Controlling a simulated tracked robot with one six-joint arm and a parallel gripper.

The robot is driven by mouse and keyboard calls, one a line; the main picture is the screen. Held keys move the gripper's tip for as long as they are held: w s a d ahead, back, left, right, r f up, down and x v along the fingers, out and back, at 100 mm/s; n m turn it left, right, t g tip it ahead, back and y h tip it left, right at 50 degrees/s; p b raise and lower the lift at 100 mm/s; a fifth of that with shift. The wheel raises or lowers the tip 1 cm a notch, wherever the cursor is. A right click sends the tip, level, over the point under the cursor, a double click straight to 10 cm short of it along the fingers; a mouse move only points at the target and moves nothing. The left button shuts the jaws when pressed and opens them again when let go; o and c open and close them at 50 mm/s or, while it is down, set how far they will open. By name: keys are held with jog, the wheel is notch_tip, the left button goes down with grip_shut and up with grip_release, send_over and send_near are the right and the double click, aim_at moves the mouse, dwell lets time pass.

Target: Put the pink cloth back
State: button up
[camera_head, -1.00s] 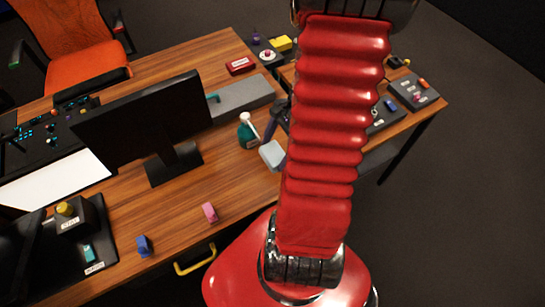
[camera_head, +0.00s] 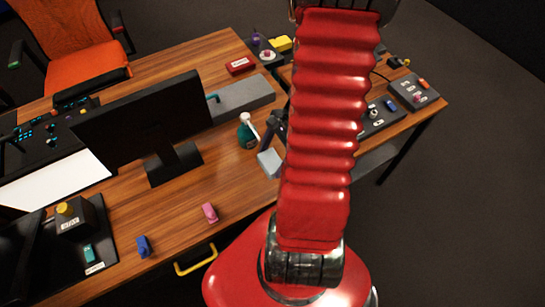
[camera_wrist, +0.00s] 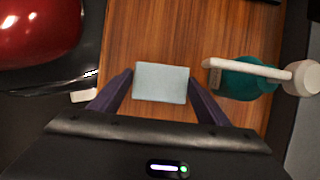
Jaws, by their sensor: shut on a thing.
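My gripper (camera_wrist: 161,80) is shut on a pale grey-blue pad (camera_wrist: 162,88), its dark fingers at either side of it. In the head view the pad (camera_head: 270,163) shows beside my red arm, over or on the wooden desk (camera_head: 222,172); I cannot tell whether it touches the desk. No cloth that looks pink is visible. A small pink object (camera_head: 210,212) stands near the desk's front edge, well left of my gripper. It looks like a clip or figure, not clearly a cloth.
A teal spray bottle (camera_wrist: 245,78) with a white nozzle stands close right of the pad in the wrist view. A black monitor (camera_head: 145,120) and a small blue object (camera_head: 143,246) are on the desk. Button boxes (camera_head: 413,91) stand at the right. Bare wood lies in front of the monitor.

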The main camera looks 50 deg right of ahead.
jog(key=o, duration=0.9)
jog(key=v, duration=1.2)
jog(key=shift+s, duration=0.1)
